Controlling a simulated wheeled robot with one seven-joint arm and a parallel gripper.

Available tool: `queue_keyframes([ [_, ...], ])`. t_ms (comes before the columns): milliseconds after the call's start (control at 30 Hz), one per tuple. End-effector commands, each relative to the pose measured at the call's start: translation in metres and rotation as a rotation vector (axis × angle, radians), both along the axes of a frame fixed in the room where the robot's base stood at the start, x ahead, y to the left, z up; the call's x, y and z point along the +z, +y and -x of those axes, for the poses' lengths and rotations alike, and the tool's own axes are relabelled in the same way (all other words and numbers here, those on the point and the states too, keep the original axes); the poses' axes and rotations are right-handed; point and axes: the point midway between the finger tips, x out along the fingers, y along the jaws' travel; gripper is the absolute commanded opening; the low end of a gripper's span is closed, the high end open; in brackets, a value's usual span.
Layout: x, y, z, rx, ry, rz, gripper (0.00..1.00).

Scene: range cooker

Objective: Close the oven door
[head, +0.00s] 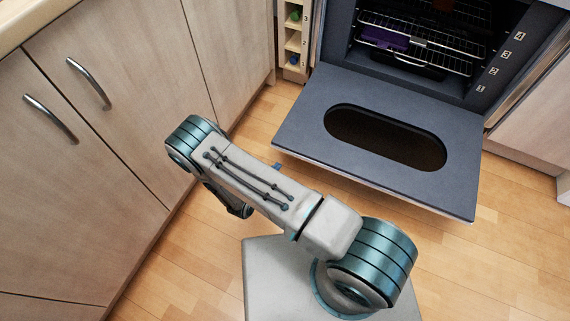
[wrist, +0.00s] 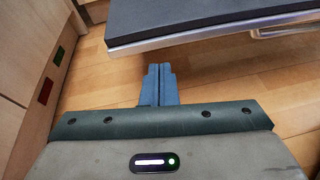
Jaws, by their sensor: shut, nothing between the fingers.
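The oven door (head: 295,124) is swung down, open and roughly level, with a dark oval window in its inner face. The oven (head: 340,75) behind it stands open, with wire racks inside. In the wrist view the door's edge (wrist: 195,30) crosses the upper right, with a metal handle (wrist: 290,30) under it. My gripper (wrist: 160,70) is shut and empty, just below and left of the door edge in that picture, over the floor and apart from the door. In the head view my gripper is mostly hidden behind my arm; a small blue bit shows near the door's front left corner.
Wooden cabinets (head: 100,130) with curved metal handles line the left side. A narrow rack (head: 294,45) with small items stands left of the oven. A purple item (head: 385,38) sits on an oven rack. Wooden floor (head: 480,260) is clear at the right front.

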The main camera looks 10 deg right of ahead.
Motion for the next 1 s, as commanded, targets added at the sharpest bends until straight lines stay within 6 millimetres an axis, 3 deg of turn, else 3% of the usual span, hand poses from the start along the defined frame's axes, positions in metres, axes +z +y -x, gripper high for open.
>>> queue_keyframes([
  [33,-0.023,0.002,0.005,0.041,0.013,0.019,0.0],
  [100,-0.038,0.005,0.009,0.084,0.025,0.033,0.0],
  [367,-0.058,0.001,0.005,0.13,0.039,0.048,0.0],
  [800,-0.09,-0.043,-0.067,0.126,0.039,0.046,0.0],
  [1000,-0.062,-0.042,-0.068,0.13,0.039,0.045,0.0],
])
